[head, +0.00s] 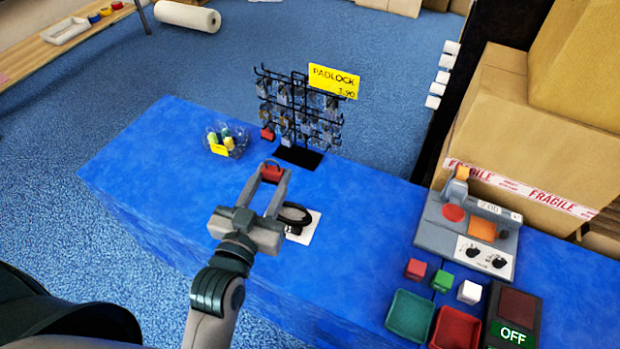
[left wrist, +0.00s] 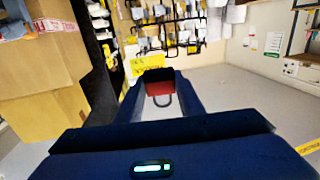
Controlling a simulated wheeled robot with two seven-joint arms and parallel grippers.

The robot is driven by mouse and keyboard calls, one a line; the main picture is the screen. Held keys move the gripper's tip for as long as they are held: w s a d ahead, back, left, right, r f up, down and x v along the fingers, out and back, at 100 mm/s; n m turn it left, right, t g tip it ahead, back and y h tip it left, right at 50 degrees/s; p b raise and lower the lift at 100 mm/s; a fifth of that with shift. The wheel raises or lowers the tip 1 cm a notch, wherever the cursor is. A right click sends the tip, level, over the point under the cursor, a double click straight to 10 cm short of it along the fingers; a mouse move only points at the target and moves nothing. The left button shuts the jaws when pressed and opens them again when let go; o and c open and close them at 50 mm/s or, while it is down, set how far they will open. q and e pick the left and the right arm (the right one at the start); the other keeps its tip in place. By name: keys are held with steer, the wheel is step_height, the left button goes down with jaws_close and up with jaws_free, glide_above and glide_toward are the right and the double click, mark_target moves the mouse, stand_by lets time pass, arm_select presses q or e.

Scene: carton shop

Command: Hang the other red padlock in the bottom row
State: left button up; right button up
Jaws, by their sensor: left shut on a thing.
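My left gripper (head: 272,176) is shut on a red padlock (head: 271,172) and holds it above the blue counter, in front of the padlock rack. The held padlock also shows in the left wrist view (left wrist: 159,88), between the fingertips. The black wire rack (head: 300,105) stands on the counter with rows of hooks. Several grey padlocks hang on it. Another red padlock (head: 267,133) hangs at the rack's lower left. Small details of the hooks are too small to tell. My right gripper is not in view.
A yellow padlock price sign (head: 333,81) tops the rack. A clear bowl of small bottles (head: 226,140) stands left of it. A black ring-shaped item lies on a white card (head: 303,229) near my gripper. A grey device (head: 468,234), coloured cubes and trays are at the right.

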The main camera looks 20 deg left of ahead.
arm_select(q)
steer(key=w+d+f+g+p, duration=0.1)
steer(key=w+f+p, duration=0.1)
steer(key=w+f, duration=0.3)
steer(key=w+d+f+m+g+h+p, duration=0.1)
steer(key=w+f+g+p, duration=0.1)
steer(key=w+f, duration=0.3)
steer(key=w+d+f+m+g+h+p, duration=0.1)
steer(key=w+f+p, duration=0.2)
steer(key=w+f, duration=0.2)
steer(key=shift+w+d+f+g, duration=0.15)
steer(key=shift+d+f, duration=0.05)
steer(key=shift+f, duration=0.6)
steer(key=shift+w+d+f+g, duration=0.15)
steer(key=shift+f, duration=0.6)
steer(key=shift+w+a+f, duration=0.1)
steer(key=shift+w+f, duration=0.1)
steer(key=shift+f, duration=0.25)
steer(key=shift+w, duration=0.15)
